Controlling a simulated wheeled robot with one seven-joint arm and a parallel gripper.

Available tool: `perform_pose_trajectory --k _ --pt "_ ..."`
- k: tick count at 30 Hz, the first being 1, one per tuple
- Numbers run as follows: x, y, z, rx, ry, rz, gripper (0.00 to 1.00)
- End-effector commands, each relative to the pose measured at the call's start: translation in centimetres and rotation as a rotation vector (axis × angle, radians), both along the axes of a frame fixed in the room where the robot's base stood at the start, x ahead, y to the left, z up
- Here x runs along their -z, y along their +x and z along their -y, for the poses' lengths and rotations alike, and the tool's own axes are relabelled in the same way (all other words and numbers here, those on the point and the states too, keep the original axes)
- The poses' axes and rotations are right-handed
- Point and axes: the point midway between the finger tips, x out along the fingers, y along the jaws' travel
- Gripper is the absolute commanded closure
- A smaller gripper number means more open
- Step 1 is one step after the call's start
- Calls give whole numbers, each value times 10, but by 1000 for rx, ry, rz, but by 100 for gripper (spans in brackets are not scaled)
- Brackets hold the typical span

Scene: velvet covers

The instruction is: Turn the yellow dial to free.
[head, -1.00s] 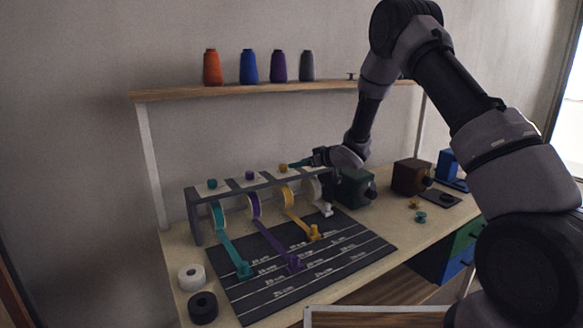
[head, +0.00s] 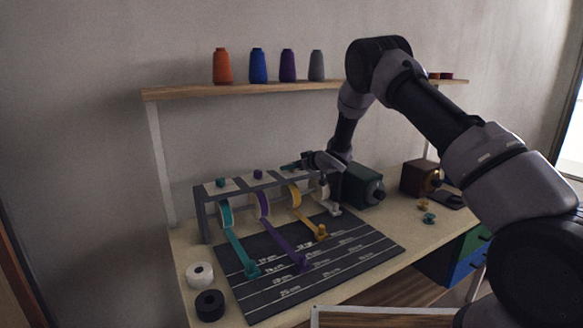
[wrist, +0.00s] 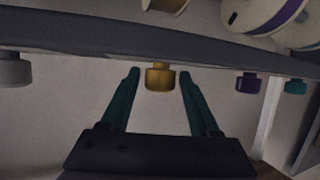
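The yellow dial (wrist: 160,77) is between the two teal fingers of my gripper (wrist: 160,78) in the wrist view. A small gap shows on each side of the dial, so the fingers are open around it. In the head view my gripper (head: 293,167) is over the top of the grey rack (head: 236,190), and the dial is hidden there. The yellow ribbon (head: 307,224) runs from its reel to a yellow clip (head: 321,233) on the dark mat. I cannot read any setting mark on the dial.
Purple (wrist: 248,83) and teal (wrist: 295,87) dials sit to one side in the wrist view, a grey dial (wrist: 14,70) to the other. A green box (head: 361,184) stands right of the rack. A shelf (head: 200,92) with thread cones is above.

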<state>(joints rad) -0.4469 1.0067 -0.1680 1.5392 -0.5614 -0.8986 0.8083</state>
Motion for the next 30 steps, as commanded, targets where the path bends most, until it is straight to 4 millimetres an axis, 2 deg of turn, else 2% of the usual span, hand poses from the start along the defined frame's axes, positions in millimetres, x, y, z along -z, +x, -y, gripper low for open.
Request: perform_pose_trajectory --k 1,4,17,30 --pt "0 0 0 0 0 0 62" --pt "0 0 0 0 0 0 100" --pt "-1 2 2 -80 2 2 100" --pt "1 3 3 -406 0 3 100"
